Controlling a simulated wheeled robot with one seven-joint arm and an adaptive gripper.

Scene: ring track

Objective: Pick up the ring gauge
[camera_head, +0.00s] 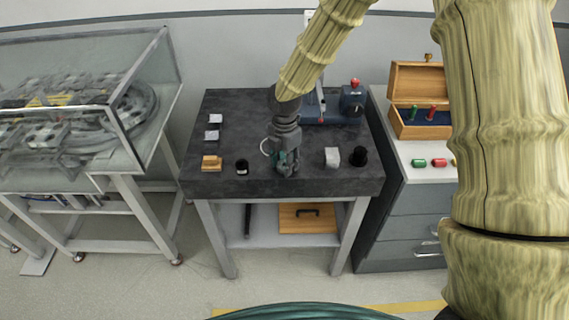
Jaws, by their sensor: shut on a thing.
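My gripper (287,170) points down over the front middle of the dark stone table (225,119). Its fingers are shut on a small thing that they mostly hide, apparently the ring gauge. A thin pale loop (265,147) shows at the gripper's left side; I cannot tell whether it is part of the gripper. I cannot tell whether the held thing touches the table top.
A black cylinder (242,167) and a wooden block (211,162) stand left of my gripper. A grey block (332,157) and a black knob-like piece (358,156) stand right. A blue instrument (352,102) is behind. An open wooden case (420,95) sits on the right cabinet.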

